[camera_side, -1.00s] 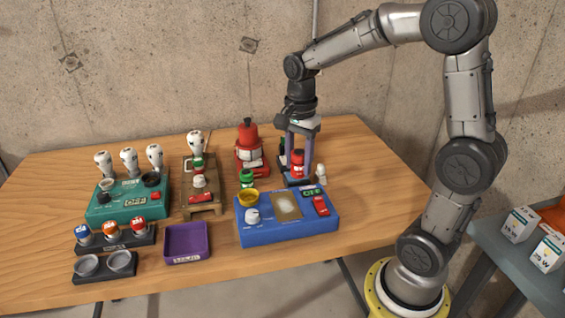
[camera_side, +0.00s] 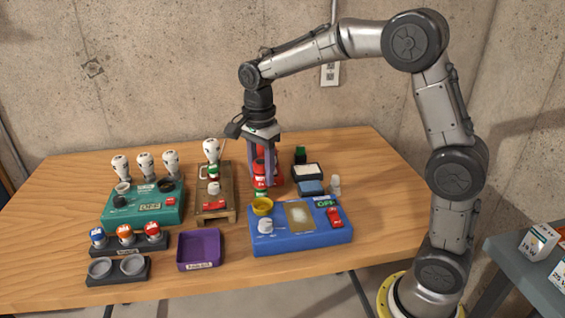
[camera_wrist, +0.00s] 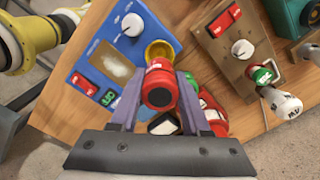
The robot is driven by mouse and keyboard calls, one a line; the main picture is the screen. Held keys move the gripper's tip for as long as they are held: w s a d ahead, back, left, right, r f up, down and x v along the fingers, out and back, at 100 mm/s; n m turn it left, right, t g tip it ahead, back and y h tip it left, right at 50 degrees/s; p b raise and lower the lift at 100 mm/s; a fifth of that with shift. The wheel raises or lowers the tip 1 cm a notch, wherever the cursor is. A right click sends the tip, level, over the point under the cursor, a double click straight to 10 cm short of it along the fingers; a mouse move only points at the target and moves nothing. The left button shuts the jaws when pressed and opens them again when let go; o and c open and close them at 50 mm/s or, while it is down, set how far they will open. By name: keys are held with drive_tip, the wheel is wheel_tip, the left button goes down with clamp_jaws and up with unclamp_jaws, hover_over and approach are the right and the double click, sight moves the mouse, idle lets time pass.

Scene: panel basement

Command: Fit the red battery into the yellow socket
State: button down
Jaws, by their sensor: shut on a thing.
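My gripper (camera_side: 261,182) is shut on the red battery (camera_side: 260,183) and holds it upright just behind the blue panel (camera_side: 335,236). The yellow socket (camera_side: 262,206) is a ring on that panel's back left corner. In the side view the battery is behind and above the socket, and its lower end is partly hidden. In the wrist view the red battery (camera_wrist: 160,90) sits between the fingers of my gripper (camera_wrist: 158,88). The yellow socket (camera_wrist: 159,49) shows just beyond it, and the battery does not appear to be in it.
A wooden stand (camera_side: 228,190) with a bulb is left of my gripper, and a red object (camera_wrist: 212,116) is close beside it. A purple tray (camera_side: 200,252) and teal panel (camera_side: 170,210) are left.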

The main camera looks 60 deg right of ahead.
sight(260, 161)
drive_tip(key=shift+a+f, duration=0.1)
drive_tip(key=shift+f, duration=2.8)
drive_tip(key=shift+f, duration=0.45)
drive_tip(key=c, duration=0.7)
unclamp_jaws()
drive_tip(key=shift+o, duration=0.2)
drive_tip(key=shift+r, duration=0.1)
drive_tip(key=shift+r, duration=5.45)
